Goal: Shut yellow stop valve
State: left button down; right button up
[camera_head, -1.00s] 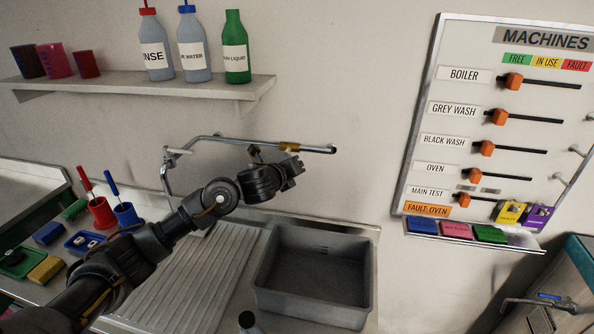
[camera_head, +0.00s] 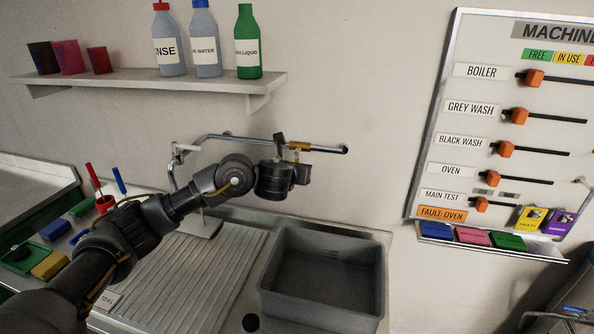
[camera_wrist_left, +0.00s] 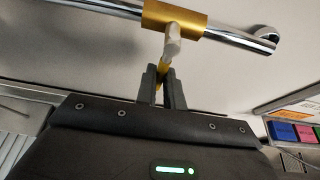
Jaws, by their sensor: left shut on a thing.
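The yellow stop valve (camera_head: 299,146) sits on the chrome wall pipe above the sink, near the pipe's right end. In the left wrist view its yellow body (camera_wrist_left: 175,18) wraps the pipe, and a pale stem leads down to a thin yellow handle (camera_wrist_left: 162,68). My left gripper (camera_head: 294,155) is at the valve. In the left wrist view its two dark fingers (camera_wrist_left: 162,84) are closed around the handle's lower part, which they partly hide. My right gripper is not in view.
The chrome pipe (camera_head: 235,138) runs along the wall above a grey sink basin (camera_head: 325,300) and ribbed drainboard (camera_head: 185,265). A shelf (camera_head: 150,81) with bottles and beakers is above. The MACHINES board (camera_head: 470,130) hangs to the right. Coloured items stand at left.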

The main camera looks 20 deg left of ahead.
pick_arm(q)
jog(key=shift+f, duration=0.1)
dwell(0.3)
jog(key=c, duration=1.5)
grip_release()
jog(key=shift+a, duration=0.1)
jog(key=p+v, duration=0.7)
jog(key=v, duration=0.3)
jog(key=shift+s+r, duration=0.25)
jog(key=shift+s, duration=0.1)
